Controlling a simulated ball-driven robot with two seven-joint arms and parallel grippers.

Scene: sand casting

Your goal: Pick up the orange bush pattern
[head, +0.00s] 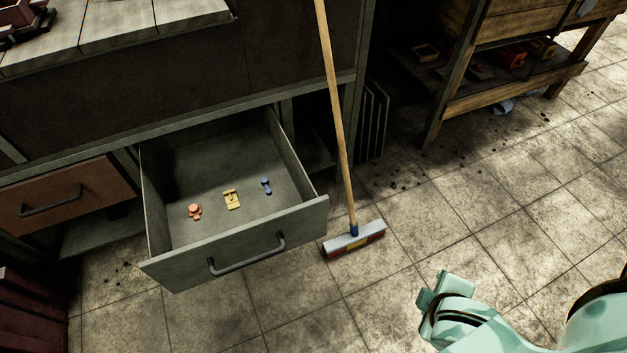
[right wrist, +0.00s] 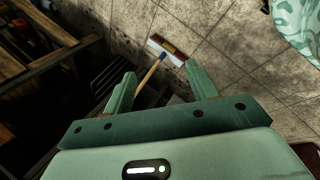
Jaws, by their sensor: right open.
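The orange bush pattern (head: 194,211) is a small, stepped round piece lying on the floor of the open grey drawer (head: 240,246), towards the left. A yellow pattern (head: 232,199) and a blue pattern (head: 266,185) lie to its right in the same drawer, apart from each other. My right gripper (right wrist: 160,72) is open with nothing between its fingers in the right wrist view. My right arm shows at the lower right of the head view, well away from the drawer. The patterns are not visible in the right wrist view. My left gripper is not in view.
A broom (head: 339,120) stands upright just right of the drawer, and its head (head: 354,241) rests on the tiled floor. A closed orange-brown drawer (head: 58,195) is at the left. A wooden shelf unit (head: 500,95) stands at the back right. The floor between broom and arm is clear.

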